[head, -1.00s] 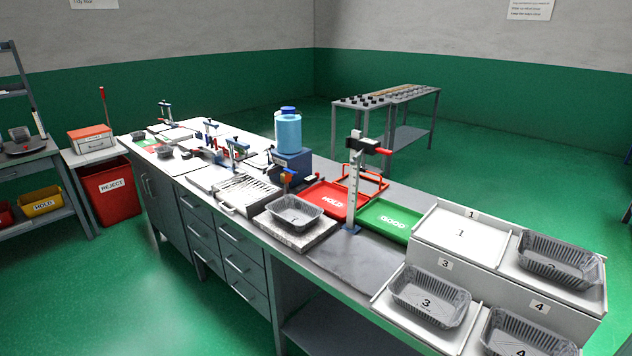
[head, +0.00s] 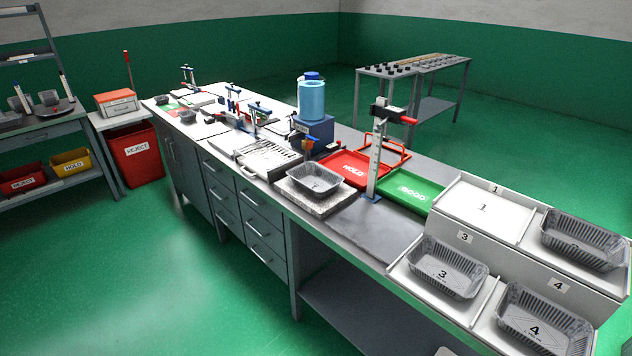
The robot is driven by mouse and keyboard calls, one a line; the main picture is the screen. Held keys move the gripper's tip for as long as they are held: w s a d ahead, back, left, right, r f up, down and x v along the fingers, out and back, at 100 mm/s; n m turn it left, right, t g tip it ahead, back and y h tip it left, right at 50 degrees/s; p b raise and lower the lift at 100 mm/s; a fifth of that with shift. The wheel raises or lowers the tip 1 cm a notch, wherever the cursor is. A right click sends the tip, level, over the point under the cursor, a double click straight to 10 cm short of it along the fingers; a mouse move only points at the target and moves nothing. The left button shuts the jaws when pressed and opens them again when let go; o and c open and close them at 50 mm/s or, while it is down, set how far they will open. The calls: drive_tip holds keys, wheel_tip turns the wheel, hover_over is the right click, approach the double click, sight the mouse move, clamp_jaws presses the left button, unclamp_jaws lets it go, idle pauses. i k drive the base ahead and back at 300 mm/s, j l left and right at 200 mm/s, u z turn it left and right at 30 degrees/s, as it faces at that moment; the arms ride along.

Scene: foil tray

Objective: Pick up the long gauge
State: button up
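I cannot tell for certain which item is the long gauge. A slotted tray (head: 268,158) with thin bars or slots lies on the long workbench, left of a foil tray (head: 314,181) on a stone-like plate (head: 328,205); single parts in it are too small to make out. A tall upright post with a scale (head: 376,160) and a red-handled head stands on a blue foot right of the foil tray. My gripper is not in view.
Numbered stations with foil trays (head: 446,268) fill the bench's right end. A blue container (head: 311,98) stands mid-bench. Green floor (head: 200,300) is clear in front.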

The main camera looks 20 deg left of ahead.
sight(330, 148)
drive_tip(key=j+u, duration=0.15)
drive_tip(key=j, duration=0.3)
drive_tip(key=j+u, duration=0.2)
drive_tip(key=j, duration=0.25)
drive_tip(key=i+j+u, duration=0.15)
drive_tip(key=j, duration=0.3)
drive_tip(key=i+j+u, duration=0.2)
drive_tip(key=j, duration=0.25)
drive_tip(key=j+u, duration=0.15)
drive_tip(key=j, duration=0.3)
